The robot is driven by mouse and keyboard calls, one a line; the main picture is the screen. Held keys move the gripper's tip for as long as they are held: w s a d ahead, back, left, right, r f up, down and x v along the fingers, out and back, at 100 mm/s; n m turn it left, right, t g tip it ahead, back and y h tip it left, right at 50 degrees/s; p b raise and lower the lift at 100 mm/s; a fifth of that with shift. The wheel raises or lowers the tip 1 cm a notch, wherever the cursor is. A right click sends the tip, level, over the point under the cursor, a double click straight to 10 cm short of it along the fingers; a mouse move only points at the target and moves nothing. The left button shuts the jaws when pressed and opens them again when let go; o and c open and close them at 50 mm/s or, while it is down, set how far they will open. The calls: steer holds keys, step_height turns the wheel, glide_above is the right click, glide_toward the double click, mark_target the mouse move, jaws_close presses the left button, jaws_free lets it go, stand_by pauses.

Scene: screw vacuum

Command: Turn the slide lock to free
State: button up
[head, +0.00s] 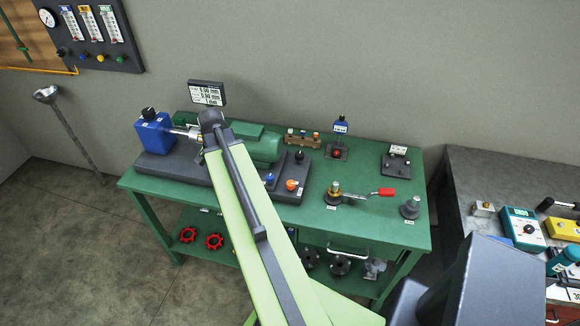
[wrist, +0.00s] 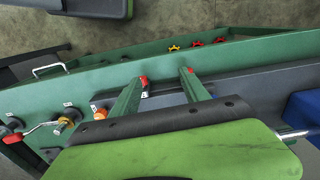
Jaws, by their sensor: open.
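No part is legibly marked as the slide lock, so I cannot tell which one it is. On the dark machine base (head: 184,171) sit an orange knob (head: 292,184), a small blue knob (head: 269,178) and a black knob (head: 299,155). The orange knob also shows in the wrist view (wrist: 100,114), left of my gripper. My gripper (wrist: 166,76) is open and empty, its two green red-tipped fingers apart above the bench's front area. In the head view my arm reaches over the machine, and the fingers are hidden.
The green bench (head: 352,228) carries a blue box with a black knob (head: 155,133), a green motor (head: 262,147) and a brass valve with a red lever (head: 335,190). A small display (head: 206,93) stands behind. Red handwheels (head: 214,241) lie on the lower shelf. A grey bench stands at right.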

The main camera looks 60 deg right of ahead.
steer(key=s+d+r+m+p, duration=0.4)
steer(key=s+d+r+m, duration=0.2)
steer(key=s+d, duration=0.45)
steer(key=m+p, duration=0.1)
steer(key=m, duration=0.3)
glide_toward(292, 183)
step_height(292, 183, down, 9)
steer(key=b, duration=1.7)
steer(key=shift+r, duration=0.2)
